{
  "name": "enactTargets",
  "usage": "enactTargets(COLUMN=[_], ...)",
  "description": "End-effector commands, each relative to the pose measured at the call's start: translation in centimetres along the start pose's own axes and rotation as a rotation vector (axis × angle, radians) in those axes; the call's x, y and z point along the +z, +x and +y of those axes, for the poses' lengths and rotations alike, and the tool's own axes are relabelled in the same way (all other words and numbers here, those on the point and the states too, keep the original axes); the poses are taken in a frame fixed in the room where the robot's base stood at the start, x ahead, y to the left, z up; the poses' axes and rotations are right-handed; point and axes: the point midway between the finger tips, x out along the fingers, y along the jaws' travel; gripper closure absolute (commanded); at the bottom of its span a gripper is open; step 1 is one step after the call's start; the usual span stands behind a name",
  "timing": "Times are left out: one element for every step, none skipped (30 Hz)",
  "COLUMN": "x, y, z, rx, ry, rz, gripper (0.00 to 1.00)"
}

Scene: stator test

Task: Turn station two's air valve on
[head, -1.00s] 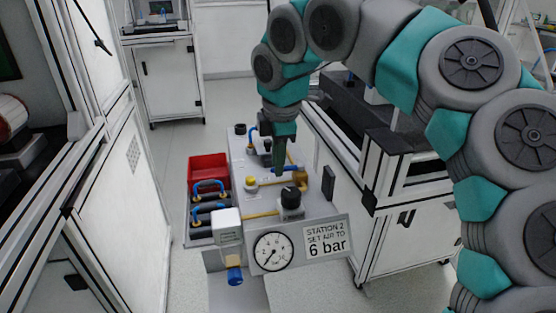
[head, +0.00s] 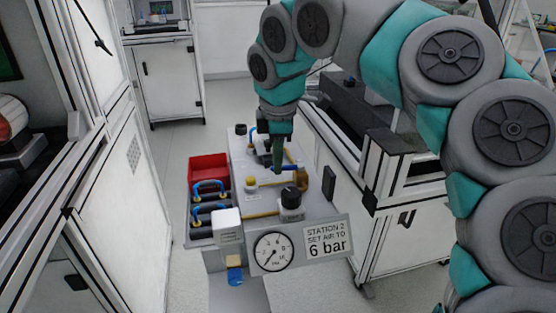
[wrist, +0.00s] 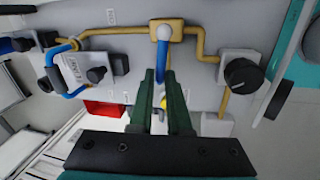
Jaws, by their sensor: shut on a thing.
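Station two's grey panel (head: 318,203) stands in the middle of the head view, with a sign reading "STATION 2 SET AIR TO 6 bar" (head: 326,240). The air valve shows in the wrist view as a brass-yellow body (wrist: 176,27) with a blue lever (wrist: 163,47). The lever runs from the body down between my fingers. My gripper (wrist: 161,82) has dark green fingers and is shut on the lever; the gripped part is mostly hidden. In the head view my gripper (head: 278,164) points down at the panel.
A round pressure gauge (head: 273,251) is at the panel's front. A black knob (head: 291,197) stands close to my gripper and also shows in the wrist view (wrist: 243,76). A red bin (head: 207,167) is at left.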

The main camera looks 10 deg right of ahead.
Motion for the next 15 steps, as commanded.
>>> enactTargets(x=[0.1,0.2,0.1,0.1,0.1,0.2,0.1,0.2,0.2,0.2,0.3,0.3,0.3,0.4,0.5], y=[0.1,0.2,0.2,0.3,0.3,0.4,0.4,0.4,0.5,0.5,0.6,0.7,0.7,0.7,0.7], z=[0.2,0.4,0.5,0.7,0.8,1.0,1.1,1.3,1.4,1.6,1.7,1.9,2.1,2.2,2.4], rx=[0.0,0.0,0.0,-0.001,-0.001,0.0,-0.001,0.0,0.0,-0.001,-0.001,-0.001,-0.001,-0.001,0.0], ry=[0.036,0.06,0.092,0.118,0.144,0.18,0.208,0.236,0.273,0.301,0.33,0.366,0.395,0.423,0.46], rz=[-0.012,-0.017,-0.023,-0.029,-0.035,-0.043,-0.047,-0.053,-0.06,-0.066,-0.072,-0.08,-0.085,-0.09,-0.096], gripper=[1.0,1.0,1.0,1.0,1.0,1.0,1.0,1.0,1.0,1.0,1.0,1.0,1.0,1.0,1.0])
